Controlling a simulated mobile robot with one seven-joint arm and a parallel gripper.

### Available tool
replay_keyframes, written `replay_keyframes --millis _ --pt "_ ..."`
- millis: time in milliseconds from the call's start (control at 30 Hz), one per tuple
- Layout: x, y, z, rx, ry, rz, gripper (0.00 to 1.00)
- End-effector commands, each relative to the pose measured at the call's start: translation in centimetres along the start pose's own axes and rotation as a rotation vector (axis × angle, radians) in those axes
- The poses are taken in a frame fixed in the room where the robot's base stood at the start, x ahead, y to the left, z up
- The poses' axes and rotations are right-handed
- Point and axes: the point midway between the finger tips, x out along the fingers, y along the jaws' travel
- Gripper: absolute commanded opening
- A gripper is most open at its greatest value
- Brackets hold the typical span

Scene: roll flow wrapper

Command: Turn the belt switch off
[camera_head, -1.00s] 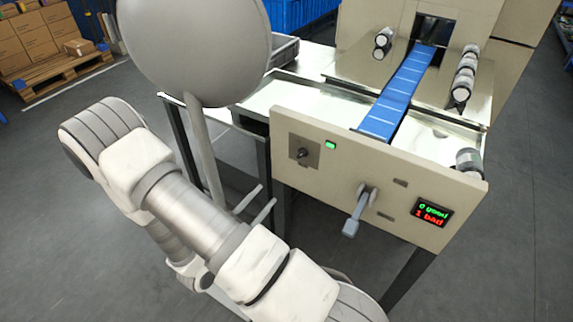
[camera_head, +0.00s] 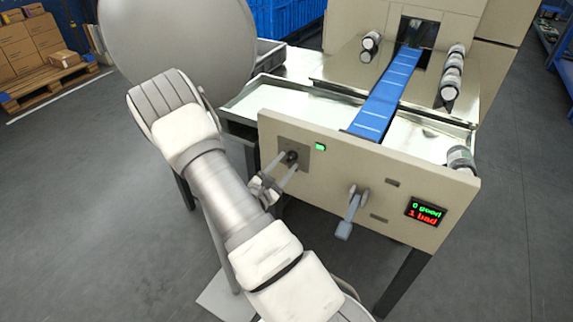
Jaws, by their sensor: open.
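The belt switch is a small dark knob (camera_head: 292,156) on a grey square plate, at the left end of the machine's beige front panel (camera_head: 340,185). A green lamp (camera_head: 320,147) glows just right of the plate. My gripper (camera_head: 284,164) is at the switch, its fingers open and their tips close to the knob, seemingly one on each side. I cannot tell whether they touch it. The knob's exact angle is too small to read. The blue belt (camera_head: 385,95) runs back from the panel into the machine opening.
A grey lever (camera_head: 351,210) hangs from the panel right of my gripper. A display (camera_head: 426,212) reads 0 good, 1 bad. A large grey disc (camera_head: 175,45) on a stand is left of the machine.

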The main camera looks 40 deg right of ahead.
Motion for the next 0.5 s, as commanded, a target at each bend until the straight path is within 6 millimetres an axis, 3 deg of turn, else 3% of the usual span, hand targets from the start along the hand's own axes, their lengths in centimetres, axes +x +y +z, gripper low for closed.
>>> replay_keyframes --millis 400,500 --pt "0.97 0.03 0.05 0.0 0.0 0.0 0.46" --pt "0.95 0.03 0.05 0.0 0.0 0.0 0.28"
